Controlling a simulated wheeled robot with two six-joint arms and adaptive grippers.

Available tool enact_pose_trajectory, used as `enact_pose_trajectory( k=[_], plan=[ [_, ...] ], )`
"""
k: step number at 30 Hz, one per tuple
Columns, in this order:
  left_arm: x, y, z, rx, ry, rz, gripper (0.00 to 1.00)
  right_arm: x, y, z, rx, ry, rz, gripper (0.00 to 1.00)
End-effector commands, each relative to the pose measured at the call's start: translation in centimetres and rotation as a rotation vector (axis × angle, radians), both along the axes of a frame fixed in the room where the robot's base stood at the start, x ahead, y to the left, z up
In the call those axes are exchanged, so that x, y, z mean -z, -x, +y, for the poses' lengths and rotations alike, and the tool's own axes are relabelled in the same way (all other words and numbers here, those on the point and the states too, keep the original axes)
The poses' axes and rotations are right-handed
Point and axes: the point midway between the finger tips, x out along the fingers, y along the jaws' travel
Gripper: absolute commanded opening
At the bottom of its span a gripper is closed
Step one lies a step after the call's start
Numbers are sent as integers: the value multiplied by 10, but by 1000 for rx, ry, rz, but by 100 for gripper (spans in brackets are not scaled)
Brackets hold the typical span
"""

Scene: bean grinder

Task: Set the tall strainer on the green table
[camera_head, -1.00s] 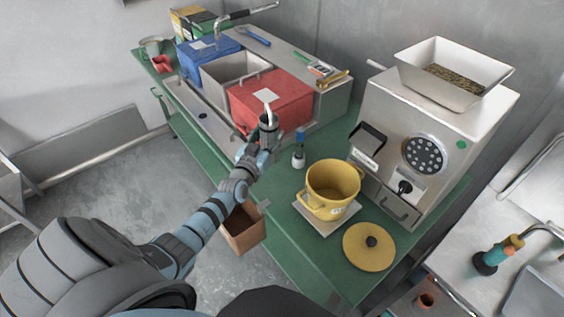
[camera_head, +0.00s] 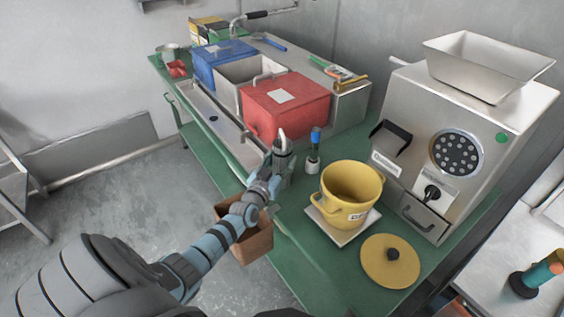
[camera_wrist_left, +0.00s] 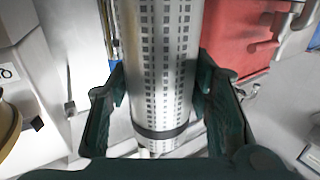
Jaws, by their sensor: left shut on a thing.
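The tall strainer (camera_wrist_left: 165,50) is a silver cylinder with rows of small dark holes and a dark band near one end. It fills the middle of the left wrist view. My left gripper (camera_wrist_left: 160,108) is shut on it, one dark finger on each side. In the head view my left gripper (camera_head: 279,160) is in front of the red box, over the near part of the green table (camera_head: 292,240). The arm and gripper hide most of the strainer there, and I cannot tell whether it touches the table. My right gripper is not in view.
The red box (camera_head: 284,108), blue box (camera_head: 220,58) and steel counter stand behind. A blue-topped bottle (camera_head: 314,150), yellow pot (camera_head: 350,188), yellow lid (camera_head: 390,262) and steel grinder (camera_head: 432,130) are to the right. A brown bin (camera_head: 250,243) hangs at the table's front edge.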

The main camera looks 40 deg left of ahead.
Motion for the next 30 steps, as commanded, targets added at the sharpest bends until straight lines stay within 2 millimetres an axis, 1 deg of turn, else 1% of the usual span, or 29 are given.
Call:
enact_pose_trajectory(
  k=[1,2,3,5,13,16,17,20,23,24,27,30],
  plan=[
    [3,0,0,0,0,0,8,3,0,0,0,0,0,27],
    [2,0,0,0,0,1,51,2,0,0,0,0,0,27],
    [2,0,0,0,0,0,58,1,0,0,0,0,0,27],
    [2,0,0,0,0,0,67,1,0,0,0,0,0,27],
    [1,0,0,0,1,0,67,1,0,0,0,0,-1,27],
    [-4,1,0,0,1,0,67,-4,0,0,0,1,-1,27],
    [-4,4,-1,1,1,1,67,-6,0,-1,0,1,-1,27],
    [-5,21,-5,1,2,3,67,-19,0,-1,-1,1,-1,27],
    [-7,46,-11,1,2,4,67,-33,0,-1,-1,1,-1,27],
    [-7,57,-13,1,1,4,67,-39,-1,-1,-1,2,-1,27],
    [-6,84,-20,1,1,4,67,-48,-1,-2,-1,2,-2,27],
    [-4,104,-25,1,0,2,67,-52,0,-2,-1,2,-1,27]
  ],
)
